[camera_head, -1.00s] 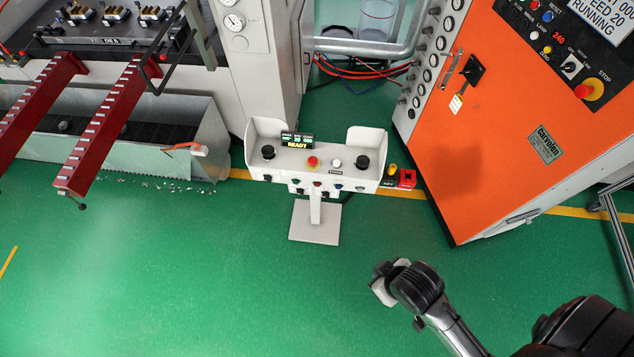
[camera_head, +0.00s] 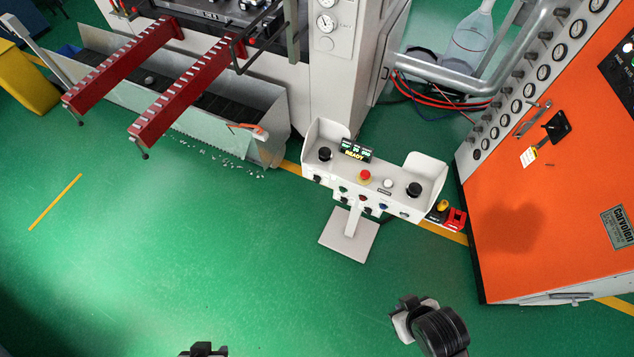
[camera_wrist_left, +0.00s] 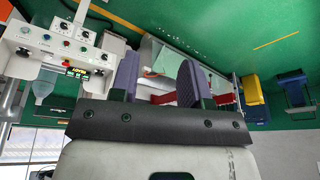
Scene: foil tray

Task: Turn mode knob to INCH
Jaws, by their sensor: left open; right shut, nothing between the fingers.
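A white control console (camera_head: 346,187) on a pedestal stands in the middle of the head view. It has a lit READY display (camera_head: 356,150), a red stop button (camera_head: 365,175), a white button (camera_head: 388,183) and two black knobs, left (camera_head: 324,154) and right (camera_head: 414,189). Several small knobs and buttons sit on its front face. I cannot read which is the mode knob. My left gripper (camera_head: 203,349) shows at the bottom edge, well away from the console; its open, empty fingers show in the left wrist view (camera_wrist_left: 157,78). My right gripper (camera_head: 402,316) is shut and empty below the console.
An orange cabinet (camera_head: 545,220) stands right of the console. Red toothed arms (camera_head: 160,105) and a metal trough (camera_head: 266,115) are at the left. A red box (camera_head: 455,219) sits beside the console. The green floor in front is clear.

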